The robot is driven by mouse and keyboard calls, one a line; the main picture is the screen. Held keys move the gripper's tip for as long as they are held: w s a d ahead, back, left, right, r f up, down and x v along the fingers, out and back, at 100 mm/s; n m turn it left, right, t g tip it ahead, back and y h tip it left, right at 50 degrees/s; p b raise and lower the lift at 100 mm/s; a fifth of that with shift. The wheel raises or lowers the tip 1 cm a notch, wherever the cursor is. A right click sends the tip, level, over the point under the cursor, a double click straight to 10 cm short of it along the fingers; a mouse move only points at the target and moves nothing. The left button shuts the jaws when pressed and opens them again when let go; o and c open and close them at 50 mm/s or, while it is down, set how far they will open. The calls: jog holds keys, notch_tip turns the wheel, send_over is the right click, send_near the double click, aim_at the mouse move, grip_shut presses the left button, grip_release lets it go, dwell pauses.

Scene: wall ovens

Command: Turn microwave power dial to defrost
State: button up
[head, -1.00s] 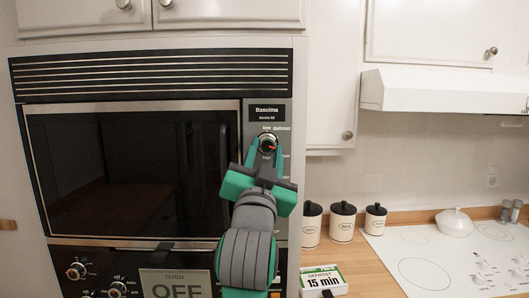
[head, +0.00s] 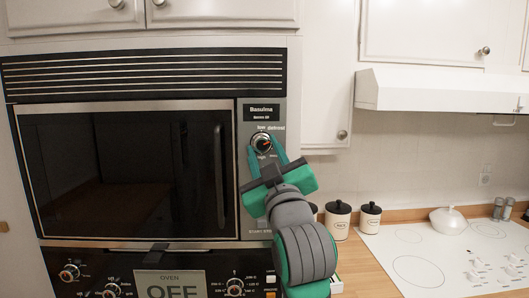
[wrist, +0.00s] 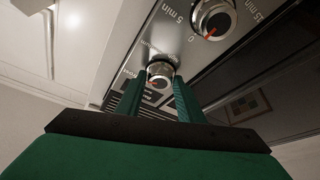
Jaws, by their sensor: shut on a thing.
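The microwave power dial (head: 261,141) is a round silver knob on the control panel, below the nameplate, with "low", "defrost" and "high" lettered around it. My gripper (head: 264,154) has its green fingers shut on the dial, one on each side. In the wrist view, the dial (wrist: 160,72) sits between my two fingers (wrist: 158,92). A red mark shows on its face, but I cannot tell exactly which label it points to. The microwave (head: 120,165) has its dark door closed.
A timer dial (wrist: 213,18) with a red mark near 0 is close to my fingers in the wrist view. The vertical door handle (head: 221,175) stands left of my gripper. Oven knobs (head: 68,272) are below; canisters (head: 338,222) and a cooktop (head: 420,270) are right.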

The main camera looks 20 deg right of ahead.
jog(key=shift+n+y, duration=0.3)
jog(key=shift+n, duration=0.3)
jog(key=o, duration=1)
jog(key=shift+o, duration=0.2)
jog(key=v, duration=1.1)
jog(key=shift+w+d, duration=0.1)
